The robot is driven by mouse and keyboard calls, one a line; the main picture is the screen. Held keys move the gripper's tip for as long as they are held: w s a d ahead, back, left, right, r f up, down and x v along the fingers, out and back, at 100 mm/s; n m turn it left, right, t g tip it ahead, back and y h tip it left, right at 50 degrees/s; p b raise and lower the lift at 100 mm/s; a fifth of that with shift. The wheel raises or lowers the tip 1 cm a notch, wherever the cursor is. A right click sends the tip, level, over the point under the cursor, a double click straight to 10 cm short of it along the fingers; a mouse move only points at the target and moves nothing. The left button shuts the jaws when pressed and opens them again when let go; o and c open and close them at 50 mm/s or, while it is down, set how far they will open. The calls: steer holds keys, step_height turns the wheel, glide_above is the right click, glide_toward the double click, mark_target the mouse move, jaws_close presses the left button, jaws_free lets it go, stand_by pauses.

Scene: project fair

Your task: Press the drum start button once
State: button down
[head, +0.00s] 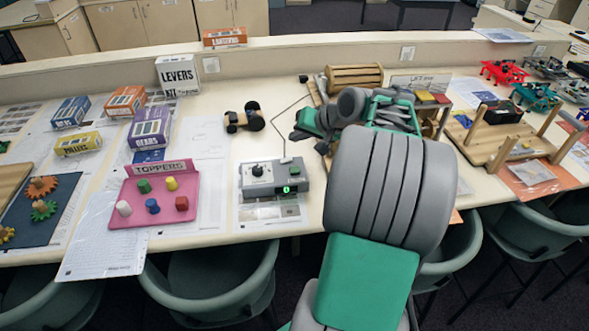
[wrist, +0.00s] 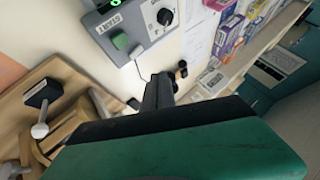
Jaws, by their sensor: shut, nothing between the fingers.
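The grey control box (head: 257,190) stands on the table left of my arm, with a black knob and a lit green display. In the wrist view, the box (wrist: 104,22) is at the top, and its green start button (wrist: 121,41) sits beside the START label. My gripper (wrist: 160,82) is shut and empty, its dark fingertips apart from the button in the picture. In the head view, my gripper (head: 297,134) is behind the box, above the table. The wooden drum (head: 355,76) lies at the back, partly hidden by my arm.
A pink toppers tray (head: 122,212) with coloured pegs is left of the box. A small wheeled wooden car (head: 244,118) stands behind it. A thin cable runs from the box toward the drum. A wooden frame (head: 500,150) stands at right. Chairs line the front edge.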

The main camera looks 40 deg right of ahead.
mark_target(297, 171)
steer(key=shift+f, duration=0.1)
step_height(297, 171, down, 9)
steer(key=b, duration=0.6)
steer(key=shift+r+b, duration=0.2)
steer(key=shift+b, duration=0.15)
stand_by(1.5)
steer(key=shift+f, duration=0.4)
